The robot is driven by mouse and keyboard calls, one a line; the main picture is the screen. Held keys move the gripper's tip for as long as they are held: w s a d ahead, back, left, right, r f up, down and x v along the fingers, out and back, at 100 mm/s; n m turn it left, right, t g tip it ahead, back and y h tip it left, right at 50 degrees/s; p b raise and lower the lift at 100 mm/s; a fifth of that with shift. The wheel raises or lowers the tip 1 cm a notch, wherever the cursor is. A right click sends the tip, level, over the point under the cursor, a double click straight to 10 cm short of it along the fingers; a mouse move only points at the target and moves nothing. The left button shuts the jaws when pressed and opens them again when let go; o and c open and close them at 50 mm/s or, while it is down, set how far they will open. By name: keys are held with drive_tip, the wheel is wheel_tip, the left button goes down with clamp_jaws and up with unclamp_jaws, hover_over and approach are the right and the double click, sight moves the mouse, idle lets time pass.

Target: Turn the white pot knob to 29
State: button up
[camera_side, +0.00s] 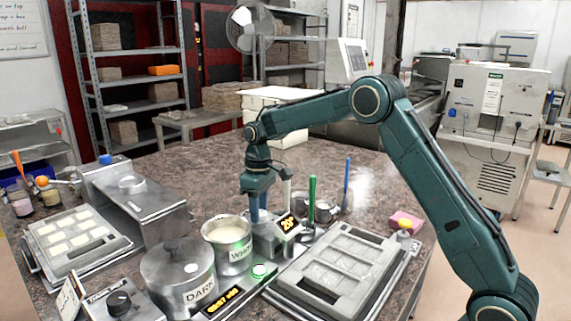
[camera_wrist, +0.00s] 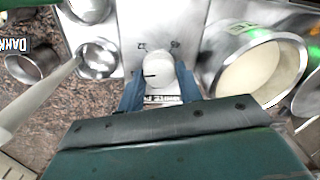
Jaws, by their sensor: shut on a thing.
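The white pot (camera_side: 228,256), labelled "WHITE" and filled with cream-coloured liquid, stands at the table's middle in the side view. It also shows at the right of the wrist view (camera_wrist: 207,66). Beside it is a metal control box (camera_side: 268,245) with a small orange display (camera_side: 287,223) that seems to read 29; the last digit is hard to make out. The white knob (camera_wrist: 159,68) with a dark pointer line sits between my blue fingers in the wrist view. My gripper (camera_side: 259,217) points down over the box, shut on the knob, which it hides in the side view.
The lidded dark pot (camera_side: 178,280), its black knob (camera_side: 118,303) and a lit display (camera_side: 222,301) stand in front. A grey mould (camera_side: 337,265) lies right.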

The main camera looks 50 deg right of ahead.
drive_tip(key=shift+w+a+n, duration=0.1)
drive_tip(key=shift+n, duration=1.2)
drive_tip(key=o, duration=1)
wheel_tip(320, 180, up, 12)
drive_tip(key=shift+d, duration=0.3)
drive_tip(key=shift+w, duration=0.1)
